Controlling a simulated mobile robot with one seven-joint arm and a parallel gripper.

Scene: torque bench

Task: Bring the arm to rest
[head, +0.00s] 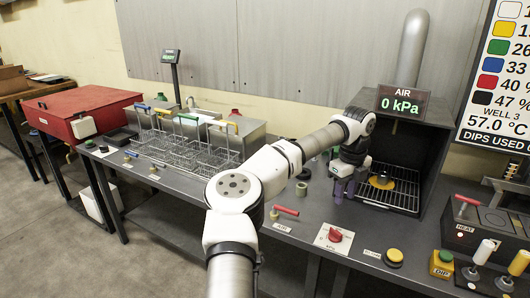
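My arm reaches from the lower middle of the head view to the right, over the bench. My gripper (344,190) points down at the front left edge of the open dark booth. Purple-grey parts show at its tip, but they are too small to tell whether the fingers are apart or hold anything. A yellow disc (381,183) with a dark knob lies on the wire grate (402,196) inside the booth, just right of my gripper.
The booth (428,150) has a display reading "AIR 0 kPa" (402,104). Wire baskets (185,150) with coloured handles stand left of my arm. A red knob (335,235), a yellow button (395,255) and a DIP button (441,264) line the front. A red box (80,105) is far left.

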